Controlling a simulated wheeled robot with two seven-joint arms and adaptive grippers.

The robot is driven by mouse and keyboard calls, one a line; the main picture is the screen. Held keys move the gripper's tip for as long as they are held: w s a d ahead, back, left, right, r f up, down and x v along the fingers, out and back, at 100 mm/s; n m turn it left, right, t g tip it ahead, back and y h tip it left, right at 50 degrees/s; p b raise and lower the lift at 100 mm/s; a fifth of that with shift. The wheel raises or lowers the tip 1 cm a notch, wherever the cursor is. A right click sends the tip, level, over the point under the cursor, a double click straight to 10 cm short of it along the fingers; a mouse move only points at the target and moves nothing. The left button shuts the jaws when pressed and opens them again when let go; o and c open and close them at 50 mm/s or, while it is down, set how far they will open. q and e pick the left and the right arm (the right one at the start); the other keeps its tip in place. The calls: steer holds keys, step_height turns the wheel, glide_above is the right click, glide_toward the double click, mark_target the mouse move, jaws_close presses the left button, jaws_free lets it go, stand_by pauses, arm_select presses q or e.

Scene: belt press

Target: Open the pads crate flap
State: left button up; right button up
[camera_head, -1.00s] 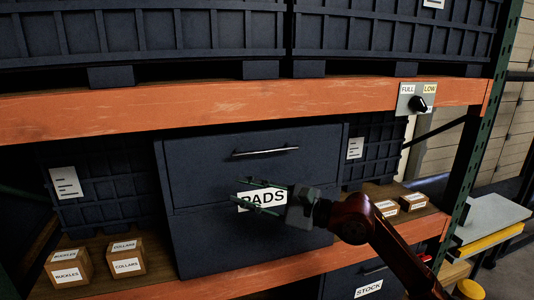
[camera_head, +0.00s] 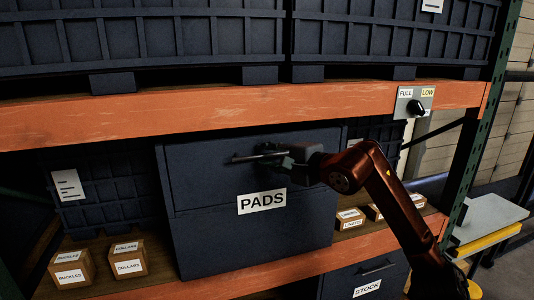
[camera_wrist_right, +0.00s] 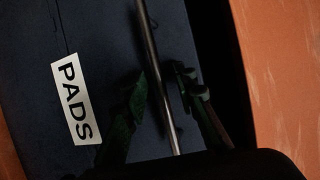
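The pads crate (camera_head: 250,240) is a dark blue box on the middle shelf with a white PADS label (camera_head: 262,201). Its upper front flap (camera_head: 200,170) is closed, flush with the front. My right gripper (camera_head: 262,157) is in front of the flap at the height of its bar handle, which it mostly hides in the head view. In the right wrist view, the thin metal handle (camera_wrist_right: 153,50) runs between the two dark green fingers of my right gripper (camera_wrist_right: 162,85). The fingers look open, with gaps beside the bar. My left gripper is not in view.
An orange shelf beam (camera_head: 230,112) runs just above the crate. Small BUCKLES (camera_head: 70,269) and COLLARS (camera_head: 127,260) boxes stand at left, and LINERS boxes (camera_head: 350,220) at right. A FULL/LOW switch (camera_head: 415,103) is on the beam. A STOCK crate (camera_head: 368,280) is below.

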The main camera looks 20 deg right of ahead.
steer(key=shift+w+a, duration=0.1)
steer(key=shift+w, duration=0.1)
steer(key=shift+c, duration=0.2)
jaws_close()
stand_by(0.4)
